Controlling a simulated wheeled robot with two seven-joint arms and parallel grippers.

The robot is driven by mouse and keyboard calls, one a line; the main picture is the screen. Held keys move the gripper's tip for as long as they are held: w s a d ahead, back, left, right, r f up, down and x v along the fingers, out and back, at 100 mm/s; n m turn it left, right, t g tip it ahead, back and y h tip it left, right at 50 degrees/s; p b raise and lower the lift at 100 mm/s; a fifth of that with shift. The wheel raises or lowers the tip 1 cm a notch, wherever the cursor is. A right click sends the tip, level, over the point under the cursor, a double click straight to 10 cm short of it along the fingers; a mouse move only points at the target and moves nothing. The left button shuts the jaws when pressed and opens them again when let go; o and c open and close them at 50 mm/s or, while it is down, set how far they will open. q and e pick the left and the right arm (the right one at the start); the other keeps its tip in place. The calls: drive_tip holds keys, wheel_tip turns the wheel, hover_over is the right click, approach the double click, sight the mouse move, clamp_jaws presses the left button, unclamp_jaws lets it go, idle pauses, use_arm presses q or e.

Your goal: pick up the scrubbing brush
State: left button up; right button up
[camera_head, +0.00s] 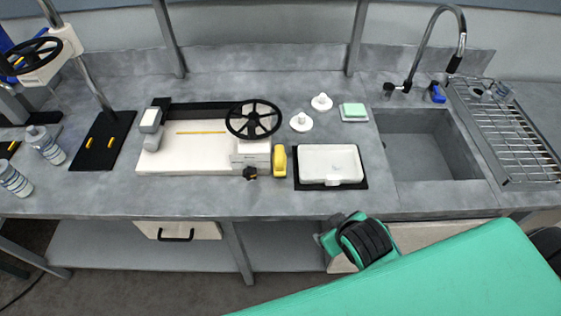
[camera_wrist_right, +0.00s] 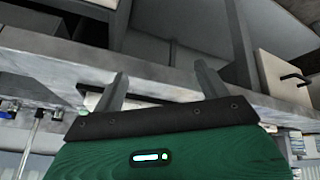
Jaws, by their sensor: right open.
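A small blue object (camera_head: 437,93), which looks like the scrubbing brush, stands at the back of the counter between the tap and the drying rack. It is small, and its bristles cannot be made out. My right gripper (camera_wrist_right: 163,78) shows in the right wrist view with its two fingers apart and nothing between them. It is near the counter's front edge, away from the blue object. In the head view my green right arm fills the lower right, and its fingers cannot be made out. My left gripper is not in view.
The sink (camera_head: 428,145) lies in front of the tap (camera_head: 461,45), with a wire drying rack (camera_head: 512,140) to its right. A green sponge (camera_head: 354,109) on a dish, a white tray (camera_head: 331,163) and a yellow object (camera_head: 280,160) stand left of the sink. A drawer (camera_head: 178,230) is below the counter.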

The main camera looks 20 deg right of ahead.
drive_tip(key=w+a+r+n+t+y, duration=0.25)
drive_tip(key=w+r+n+t, duration=0.3)
drive_tip(key=w+r, duration=0.45)
drive_tip(key=w+a+r+n+t+y, duration=0.1)
drive_tip(key=w+a+r+n+t, duration=0.35)
drive_tip(key=w+r+t, duration=0.5)
drive_tip(key=s+a+r+n+g+y, duration=0.2)
drive_tip(key=a+r+n+g+y, duration=0.5)
drive_tip(key=n, duration=0.5)
drive_tip(key=s+a+r+n+g+y, duration=0.2)
drive_tip(key=a+r+n+g+y, duration=0.25)
drive_tip(key=n+y, duration=0.65)
drive_tip(key=n+g+h, duration=0.8)
drive_tip(key=n+h, duration=0.9)
approach(283, 152)
drive_tip(key=shift+t, duration=0.35)
drive_tip(key=p+x, duration=0.3)
drive_tip(key=x, duration=0.2)
drive_tip(key=shift+s+f, duration=0.1)
drive_tip(key=shift+s, duration=0.1)
drive_tip(key=p+x, duration=0.3)
drive_tip(key=x, duration=0.1)
drive_tip(key=shift+s+a, duration=0.1)
drive_tip(key=shift+a, duration=0.05)
drive_tip(key=shift+a+f, duration=0.15)
drive_tip(key=shift+f, duration=0.4)
drive_tip(key=c, duration=0.8)
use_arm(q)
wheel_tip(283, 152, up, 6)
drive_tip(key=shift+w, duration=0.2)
